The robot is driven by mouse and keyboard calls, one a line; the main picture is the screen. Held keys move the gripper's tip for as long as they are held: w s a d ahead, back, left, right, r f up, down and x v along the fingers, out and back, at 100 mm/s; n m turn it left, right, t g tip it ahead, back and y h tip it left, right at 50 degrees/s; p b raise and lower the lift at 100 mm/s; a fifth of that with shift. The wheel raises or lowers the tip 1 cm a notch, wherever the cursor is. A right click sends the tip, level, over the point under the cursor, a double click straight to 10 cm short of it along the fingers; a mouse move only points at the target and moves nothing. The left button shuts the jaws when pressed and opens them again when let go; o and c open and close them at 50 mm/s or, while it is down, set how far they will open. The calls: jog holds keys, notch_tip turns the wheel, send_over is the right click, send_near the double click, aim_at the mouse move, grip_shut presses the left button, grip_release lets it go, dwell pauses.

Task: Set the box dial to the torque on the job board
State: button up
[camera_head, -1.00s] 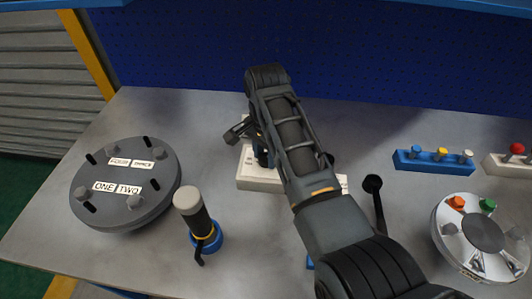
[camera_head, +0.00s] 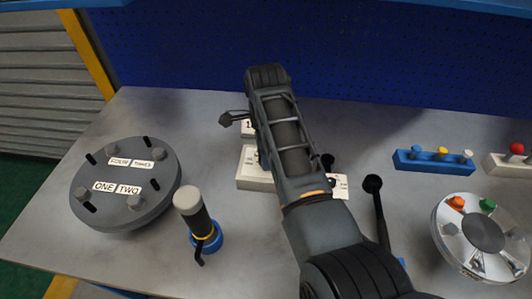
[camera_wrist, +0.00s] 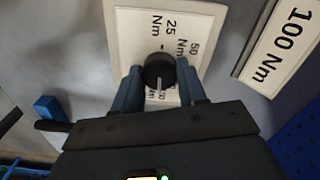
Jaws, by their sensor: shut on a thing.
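The box (camera_head: 250,177) is a pale block on the bench, partly hidden behind my arm. The wrist view shows its white face (camera_wrist: 129,40) with 25 Nm and 50 Nm labels, and a bottom label partly hidden. My gripper (camera_wrist: 160,84) is shut on the round black dial (camera_wrist: 158,69), one finger on each side. The dial's white line points toward the picture bottom, at the partly hidden label, whose digits seem to end in 00. The job board (camera_wrist: 284,42) reads 100 Nm; in the head view a part of it (camera_head: 247,128) shows behind the box.
A dark flanged disc (camera_head: 125,215) with number labels lies at left, beside a grey-handled tool on a blue base (camera_head: 207,241). At right are a blue peg holder (camera_head: 408,163), a silver flange (camera_head: 459,240) and a black-ended lever (camera_head: 379,211). A blue pegboard (camera_head: 400,70) stands behind.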

jog(key=shift+w+r, duration=0.1)
dwell(0.3)
jog(key=o, duration=1.1)
jog(key=shift+c, duration=0.2)
jog(key=shift+r+b, duration=0.55)
jog(key=shift+r, duration=3.3)
